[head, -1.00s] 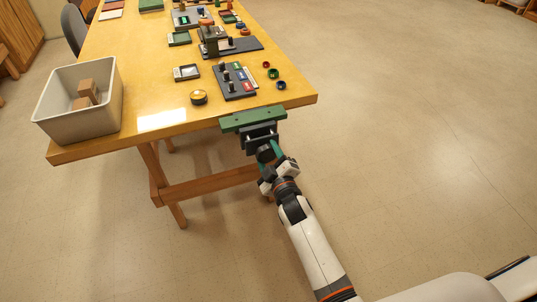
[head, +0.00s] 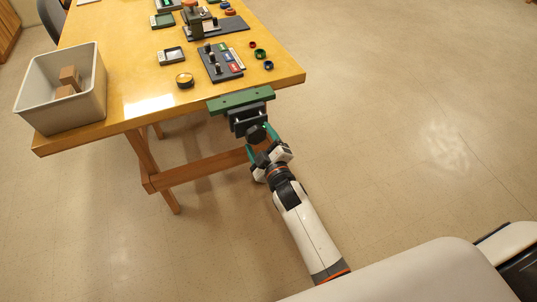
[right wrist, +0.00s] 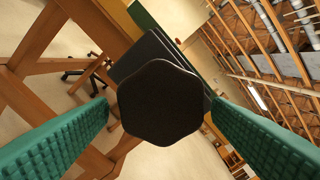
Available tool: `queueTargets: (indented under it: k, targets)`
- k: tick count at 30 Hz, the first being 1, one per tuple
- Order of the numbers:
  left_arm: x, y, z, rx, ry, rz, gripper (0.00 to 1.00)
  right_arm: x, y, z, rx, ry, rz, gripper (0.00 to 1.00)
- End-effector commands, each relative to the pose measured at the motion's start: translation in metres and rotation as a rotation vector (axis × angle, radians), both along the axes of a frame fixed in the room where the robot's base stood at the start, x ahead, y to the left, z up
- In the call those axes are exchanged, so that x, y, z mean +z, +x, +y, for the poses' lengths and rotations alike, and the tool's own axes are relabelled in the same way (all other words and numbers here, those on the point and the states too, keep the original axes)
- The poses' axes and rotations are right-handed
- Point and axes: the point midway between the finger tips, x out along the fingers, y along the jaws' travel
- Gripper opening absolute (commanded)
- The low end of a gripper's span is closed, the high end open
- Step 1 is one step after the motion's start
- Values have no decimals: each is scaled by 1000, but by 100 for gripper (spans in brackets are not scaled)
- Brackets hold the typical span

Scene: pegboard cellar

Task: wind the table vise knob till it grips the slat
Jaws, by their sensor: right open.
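The table vise (head: 248,118) hangs at the near edge of the table, under a green bar (head: 241,99). Its dark, many-sided knob (head: 255,135) faces my right arm and fills the middle of the right wrist view (right wrist: 160,103). My right gripper (head: 261,143) is open, with one teal finger on each side of the knob. In the right wrist view a gap shows between the knob and each fingertip. Dark plates (right wrist: 150,55) show behind the knob. I cannot make out the slat for certain. My left gripper is not in view.
A grey bin (head: 62,92) with brown blocks stands at the table's left corner. A yellow-topped round piece (head: 184,80), a dark panel (head: 220,62) and small coloured rings lie on the table (head: 130,101). The floor to the right is clear.

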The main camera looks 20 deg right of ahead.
Motion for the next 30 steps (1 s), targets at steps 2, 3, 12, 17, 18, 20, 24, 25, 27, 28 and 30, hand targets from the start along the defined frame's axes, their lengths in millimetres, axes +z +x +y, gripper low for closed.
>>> queueTargets:
  k: [2,3,12,17,18,20,24,25,27,28,30]
  targets:
    - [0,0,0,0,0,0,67,-2,-18,0,1,0,4,73]
    - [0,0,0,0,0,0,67,-2,-26,-1,1,0,4,73]
    - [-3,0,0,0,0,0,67,-1,-85,-3,0,0,3,73]
    - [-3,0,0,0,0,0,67,-1,-100,-3,0,0,3,73]
    - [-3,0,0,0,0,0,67,-1,-102,-3,-1,0,2,73]
    - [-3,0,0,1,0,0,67,-1,-104,-4,-1,0,2,73]
    - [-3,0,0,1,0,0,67,0,-104,-4,0,0,1,73]
    - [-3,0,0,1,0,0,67,0,-104,-4,0,0,1,73]
    - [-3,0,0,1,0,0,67,0,-104,-4,0,0,1,73]
    - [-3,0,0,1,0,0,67,0,-104,-4,0,0,1,73]
    - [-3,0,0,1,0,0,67,0,-104,-4,0,0,1,73]
